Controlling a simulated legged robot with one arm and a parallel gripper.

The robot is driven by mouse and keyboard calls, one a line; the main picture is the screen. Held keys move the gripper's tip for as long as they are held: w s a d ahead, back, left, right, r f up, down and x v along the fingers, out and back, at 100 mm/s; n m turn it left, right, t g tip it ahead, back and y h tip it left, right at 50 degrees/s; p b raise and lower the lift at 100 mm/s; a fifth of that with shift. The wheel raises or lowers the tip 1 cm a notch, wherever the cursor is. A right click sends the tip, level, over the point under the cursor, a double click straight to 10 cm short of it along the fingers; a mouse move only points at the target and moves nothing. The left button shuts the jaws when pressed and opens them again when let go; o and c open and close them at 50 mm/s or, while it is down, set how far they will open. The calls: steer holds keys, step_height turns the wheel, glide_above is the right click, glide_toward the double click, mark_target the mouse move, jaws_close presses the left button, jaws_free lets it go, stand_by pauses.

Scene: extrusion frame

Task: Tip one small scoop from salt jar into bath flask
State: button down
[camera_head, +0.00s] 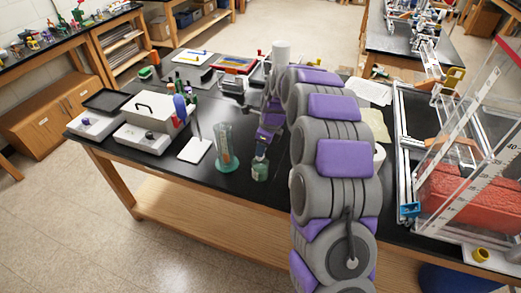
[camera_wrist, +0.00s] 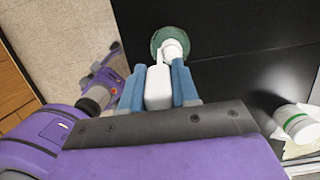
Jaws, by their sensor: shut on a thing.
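My gripper (camera_wrist: 158,88) has blue fingers shut on a white scoop (camera_wrist: 158,90), seen in the wrist view. The scoop's far end reaches toward a round green-tinted vessel, which looks like the bath flask (camera_wrist: 158,40), and overlaps its mouth in the picture. I cannot tell whether they touch or whether the scoop holds salt. In the head view the flask (camera_head: 260,168) stands upright on the black bench with pale green liquid in it. A white jar with a green band, likely the salt jar (camera_wrist: 296,124), is at the wrist view's right. My arm hides the scoop in the head view.
A tall graduated cylinder (camera_head: 226,148) stands just left of the flask. A white pad (camera_head: 195,150) and a boxy bench instrument (camera_head: 150,120) lie farther left. A clear tank with red contents (camera_head: 465,195) is at the right. The bench's front edge is close to the flask.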

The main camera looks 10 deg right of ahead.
steer(key=shift+s+d+f+t+y+b, duration=0.25)
steer(key=shift+d+t+y+b, duration=0.3)
steer(key=shift+b, duration=1.6)
steer(key=shift+s+d+f+t+y+b, duration=0.25)
steer(key=shift+y+b, duration=0.5)
steer(key=shift+b, duration=1.35)
steer(key=d+f+t+y+b, duration=0.1)
steer(key=t+y, duration=0.1)
steer(key=s+d+f+t+y+b, duration=0.1)
steer(key=t+y, duration=0.1)
steer(key=y, duration=0.1)
steer(key=s+d+f+t+y+b, duration=0.1)
steer(key=y, duration=0.2)
steer(key=shift+s+f+t, duration=0.1)
steer(key=shift+f+t, duration=0.15)
steer(key=shift+t, duration=0.15)
